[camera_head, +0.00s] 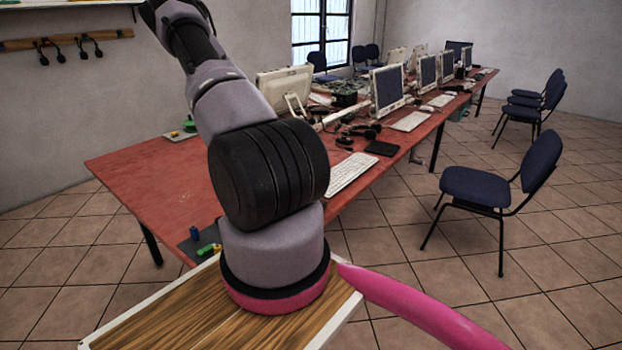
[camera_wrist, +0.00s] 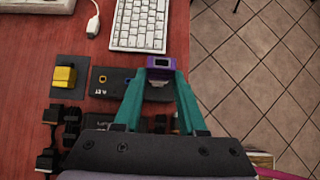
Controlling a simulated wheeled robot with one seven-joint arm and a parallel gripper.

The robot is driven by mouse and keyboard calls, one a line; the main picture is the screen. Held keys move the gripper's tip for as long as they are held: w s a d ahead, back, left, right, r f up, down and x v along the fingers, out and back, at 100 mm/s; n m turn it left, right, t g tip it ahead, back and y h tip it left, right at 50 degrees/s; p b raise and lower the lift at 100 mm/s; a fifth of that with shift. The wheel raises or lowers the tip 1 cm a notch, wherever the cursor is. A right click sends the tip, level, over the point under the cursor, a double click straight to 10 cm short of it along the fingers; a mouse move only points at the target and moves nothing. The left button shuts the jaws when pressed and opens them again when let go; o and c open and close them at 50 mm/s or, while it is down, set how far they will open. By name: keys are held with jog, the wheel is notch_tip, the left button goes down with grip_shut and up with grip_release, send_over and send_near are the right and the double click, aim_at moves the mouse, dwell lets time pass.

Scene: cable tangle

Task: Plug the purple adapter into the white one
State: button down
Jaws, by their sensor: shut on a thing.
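In the wrist view, my gripper (camera_wrist: 161,76) has two teal fingers shut on the purple adapter (camera_wrist: 161,61). The adapter has a dark opening on its far face, and a pale metal part shows on its near side between the fingers. A white connector (camera_wrist: 93,27) on a white cable lies on the red table left of the keyboard, apart from the purple adapter. The head view does not show my fingers or either adapter clearly.
A yellow block (camera_wrist: 65,77) on a dark plate and several black adapters are further left. The red table (camera_head: 140,175) holds monitors and keyboards; a blue chair (camera_head: 476,187) stands right.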

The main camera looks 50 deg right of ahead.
jog(key=shift+f, duration=0.5)
jog(key=shift+c, duration=2)
grip_release()
jog(key=v, duration=1)
jog(key=shift+a+r, duration=0.3)
